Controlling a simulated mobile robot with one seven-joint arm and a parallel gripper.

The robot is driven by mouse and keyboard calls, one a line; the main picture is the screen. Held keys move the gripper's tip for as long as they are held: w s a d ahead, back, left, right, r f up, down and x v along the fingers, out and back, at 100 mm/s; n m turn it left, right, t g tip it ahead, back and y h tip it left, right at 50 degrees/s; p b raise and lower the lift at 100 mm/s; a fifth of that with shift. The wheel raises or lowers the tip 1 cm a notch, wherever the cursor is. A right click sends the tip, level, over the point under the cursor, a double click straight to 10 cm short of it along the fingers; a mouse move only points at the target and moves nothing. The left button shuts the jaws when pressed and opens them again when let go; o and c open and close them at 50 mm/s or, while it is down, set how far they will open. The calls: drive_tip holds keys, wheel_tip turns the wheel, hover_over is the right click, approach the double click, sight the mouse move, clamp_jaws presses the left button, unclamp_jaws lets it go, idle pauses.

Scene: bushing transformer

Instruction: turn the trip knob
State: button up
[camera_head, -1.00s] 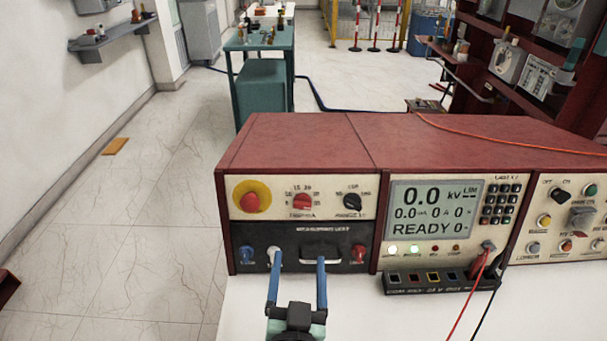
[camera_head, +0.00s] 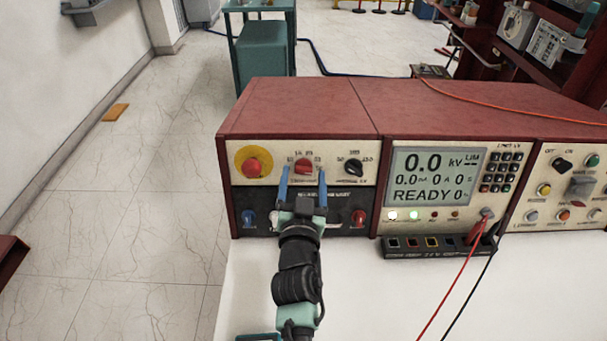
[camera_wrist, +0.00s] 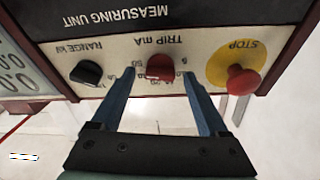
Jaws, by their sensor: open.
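The trip knob (camera_head: 303,167) is a red knob on the cream upper panel of the red measuring unit, ringed by printed numbers. It also shows in the wrist view (camera_wrist: 160,67), under an upside-down "TRIP mA" label. My gripper (camera_head: 303,174) is open, its two blue fingers pointing at the panel. In the wrist view the fingertips (camera_wrist: 158,74) are apart, one to each side of the knob, with gaps visible. I cannot tell how far the tips reach along the knob's depth.
A red stop button (camera_head: 251,168) on a yellow disc is left of the knob. A black range knob (camera_head: 353,168) is right of it. The display (camera_head: 433,176) reads READY. Red and black leads (camera_head: 458,270) hang at the right. The white bench (camera_head: 400,300) in front is mostly clear.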

drive_tip(key=shift+w, duration=0.6)
clamp_jaws()
